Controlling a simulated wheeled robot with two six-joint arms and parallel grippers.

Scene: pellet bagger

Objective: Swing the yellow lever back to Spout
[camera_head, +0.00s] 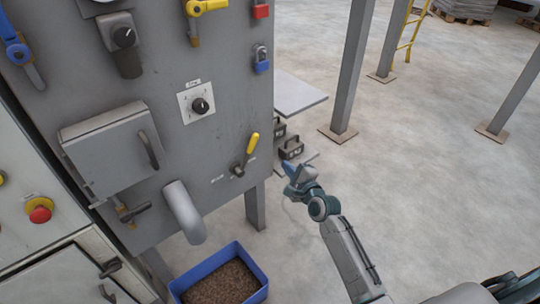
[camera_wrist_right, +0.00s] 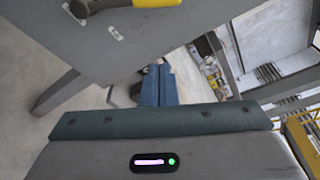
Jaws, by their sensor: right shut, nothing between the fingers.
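The yellow lever (camera_head: 252,143) is on the lower right of the grey cabinet front, its yellow grip pointing up and slightly right from a dark pivot. Small labels sit on either side of the pivot, too small to read in the head view. In the right wrist view the lever's yellow grip (camera_wrist_right: 158,3) shows at the top edge, partly cut off. My right gripper (camera_head: 288,180) is shut and empty, below and right of the lever and apart from it. Its closed fingers (camera_wrist_right: 158,85) show in the wrist view. My left gripper is not in view.
A grey spout pipe (camera_head: 184,212) sticks out left of the lever, above a blue bin (camera_head: 263,272) of brown pellets. A black knob (camera_head: 200,106) and a blue padlock (camera_head: 262,60) are higher up. A grey side shelf (camera_head: 300,94) juts out right. The floor at right is open.

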